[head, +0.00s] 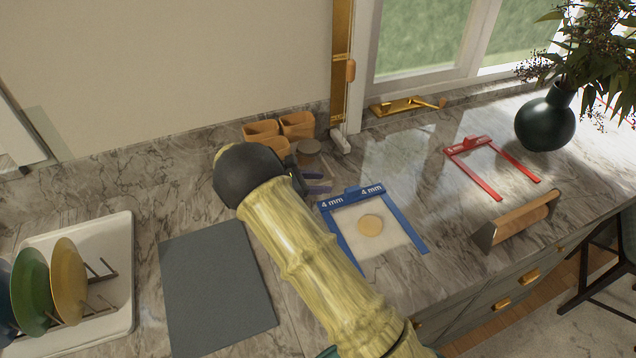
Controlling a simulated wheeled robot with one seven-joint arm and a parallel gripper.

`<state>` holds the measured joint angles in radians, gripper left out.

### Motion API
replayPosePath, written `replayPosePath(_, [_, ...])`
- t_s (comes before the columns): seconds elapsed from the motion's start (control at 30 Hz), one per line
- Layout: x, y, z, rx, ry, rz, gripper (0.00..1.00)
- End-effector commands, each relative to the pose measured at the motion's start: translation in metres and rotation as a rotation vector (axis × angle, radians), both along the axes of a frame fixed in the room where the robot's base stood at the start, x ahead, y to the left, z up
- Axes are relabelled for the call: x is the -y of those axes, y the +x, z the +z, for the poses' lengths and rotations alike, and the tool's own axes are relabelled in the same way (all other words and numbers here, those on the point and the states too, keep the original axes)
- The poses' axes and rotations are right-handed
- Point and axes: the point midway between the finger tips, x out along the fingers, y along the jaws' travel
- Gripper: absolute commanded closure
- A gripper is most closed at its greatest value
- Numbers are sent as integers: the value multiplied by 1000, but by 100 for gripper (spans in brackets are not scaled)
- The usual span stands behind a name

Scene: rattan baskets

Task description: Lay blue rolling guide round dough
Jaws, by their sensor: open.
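The blue rolling guide (405,225) is a U-shaped frame marked "4 mm" twice on its back bar. It lies on the counter with its open side toward the front edge. My gripper (319,182) is just behind and left of the guide's back-left corner, partly hidden by my arm. It looks open and empty, apart from the guide.
A red U-shaped guide (491,166) lies to the right, near a wooden-handled scraper (517,219) and a dark vase (546,122). Small orange-brown containers (298,124) stand by the wall. A grey board (217,290) and a white tray (122,290) with plates are at left.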

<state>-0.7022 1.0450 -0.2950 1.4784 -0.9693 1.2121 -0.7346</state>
Motion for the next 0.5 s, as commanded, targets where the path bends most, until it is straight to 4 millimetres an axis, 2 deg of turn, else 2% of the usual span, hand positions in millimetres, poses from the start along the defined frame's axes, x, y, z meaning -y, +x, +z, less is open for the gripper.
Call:
replayPosePath(0.27, [8, -4, 1, 5, 33, -28, 58])
replayPosePath(0.37, [23, -14, 4, 22, 115, -92, 58])
replayPosePath(0.5, [54, -45, 11, 78, 322, -265, 58])
